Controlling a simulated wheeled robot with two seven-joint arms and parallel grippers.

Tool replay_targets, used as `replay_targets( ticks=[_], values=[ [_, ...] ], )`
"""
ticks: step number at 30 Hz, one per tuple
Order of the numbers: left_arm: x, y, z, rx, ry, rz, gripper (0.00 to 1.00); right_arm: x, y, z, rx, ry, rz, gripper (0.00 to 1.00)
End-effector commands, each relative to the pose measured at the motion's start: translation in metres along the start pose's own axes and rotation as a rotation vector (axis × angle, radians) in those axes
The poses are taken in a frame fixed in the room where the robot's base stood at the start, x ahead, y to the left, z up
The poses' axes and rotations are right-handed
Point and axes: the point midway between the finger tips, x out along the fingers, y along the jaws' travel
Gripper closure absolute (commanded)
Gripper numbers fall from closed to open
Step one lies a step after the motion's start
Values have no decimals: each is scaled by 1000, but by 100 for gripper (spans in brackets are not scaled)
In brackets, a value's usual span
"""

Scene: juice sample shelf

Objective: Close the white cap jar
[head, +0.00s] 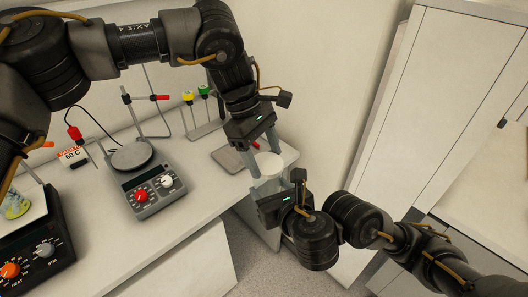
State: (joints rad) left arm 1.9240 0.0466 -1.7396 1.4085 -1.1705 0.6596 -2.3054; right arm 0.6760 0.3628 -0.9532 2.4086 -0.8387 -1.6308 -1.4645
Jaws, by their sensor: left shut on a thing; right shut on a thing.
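The white cap (269,162) shows as a pale round disc near the right end of the bench. The pale jar body (268,181) is directly below it, mostly hidden by my grippers. My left gripper (263,158) comes down from above and is shut on the white cap. My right gripper (270,182) reaches up from below and is shut on the jar. The cap lines up over the jar's top. I cannot tell whether it is seated or slightly apart.
A hotplate stirrer (153,190) with a red and a white knob stands on the white bench (185,218). A second hotplate (38,257) is at far left. A stand with yellow- and green-topped tubes (196,96) is behind. A white cabinet (425,100) stands at right.

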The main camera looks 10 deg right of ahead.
Motion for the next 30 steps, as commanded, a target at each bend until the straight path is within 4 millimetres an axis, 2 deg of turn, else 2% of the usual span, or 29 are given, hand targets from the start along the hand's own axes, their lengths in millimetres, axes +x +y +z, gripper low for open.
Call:
replay_targets(
  ticks=[26, 27, 30],
  values=[
    [10, 0, -4, -1, 0, -1, 53, 0, 0, 0, 0, 0, 0, 81],
    [10, 0, -4, -1, 0, -1, 53, 0, 0, 0, 0, 0, 0, 100],
    [10, 1, -4, 35, 4, -16, 53, 0, 0, 0, 0, 0, 0, 100]
  ],
)
